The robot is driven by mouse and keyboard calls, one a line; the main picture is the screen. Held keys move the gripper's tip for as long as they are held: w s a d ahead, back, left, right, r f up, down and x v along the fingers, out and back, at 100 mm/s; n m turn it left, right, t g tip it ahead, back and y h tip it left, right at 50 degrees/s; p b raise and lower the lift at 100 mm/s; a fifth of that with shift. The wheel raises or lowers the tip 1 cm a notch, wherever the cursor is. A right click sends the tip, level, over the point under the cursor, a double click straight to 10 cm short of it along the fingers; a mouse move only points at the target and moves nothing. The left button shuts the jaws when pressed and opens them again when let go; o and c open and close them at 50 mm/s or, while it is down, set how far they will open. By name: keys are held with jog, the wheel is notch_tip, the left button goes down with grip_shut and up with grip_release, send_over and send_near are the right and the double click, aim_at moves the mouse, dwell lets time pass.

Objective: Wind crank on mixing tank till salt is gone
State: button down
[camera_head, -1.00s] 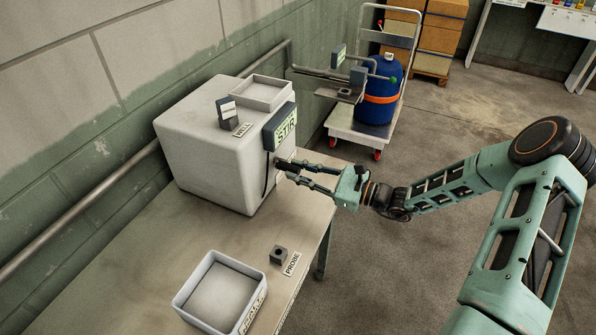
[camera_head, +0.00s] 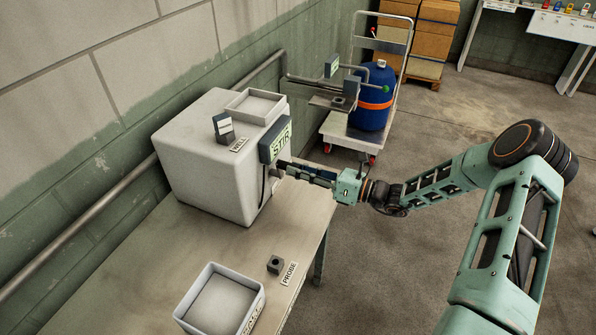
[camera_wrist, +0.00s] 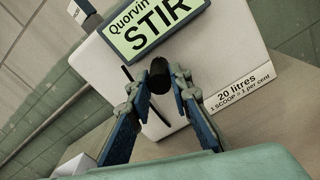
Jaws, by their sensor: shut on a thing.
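The mixing tank (camera_head: 200,165) is a pale box on the bench against the wall. A green-lit STIR sign (camera_head: 275,140) is on its front, and the sign also shows in the wrist view (camera_wrist: 150,25). My gripper (camera_head: 284,168) reaches the front face just below the sign. In the wrist view my gripper (camera_wrist: 163,82) has its two fingers on either side of a dark, round crank handle (camera_wrist: 180,72), shut on it. The crank's arm is mostly hidden. A dark upright slot or strip runs down the front beside it. No salt is visible.
An open tray (camera_head: 258,108) and a WELL holder (camera_head: 222,127) sit on the tank. A white bin (camera_head: 262,292) and a small PROBE block (camera_head: 275,264) stand on the bench. A trolley with a blue drum (camera_head: 370,100) is behind. The floor at right is clear.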

jog(key=shift+w, duration=0.1)
dwell(0.4)
jog(key=c, duration=1.8)
grip_release()
jog(key=shift+o, duration=0.2)
jog(key=shift+d, duration=0.1)
jog(key=v, duration=1.2)
jog(key=shift+r, duration=0.1)
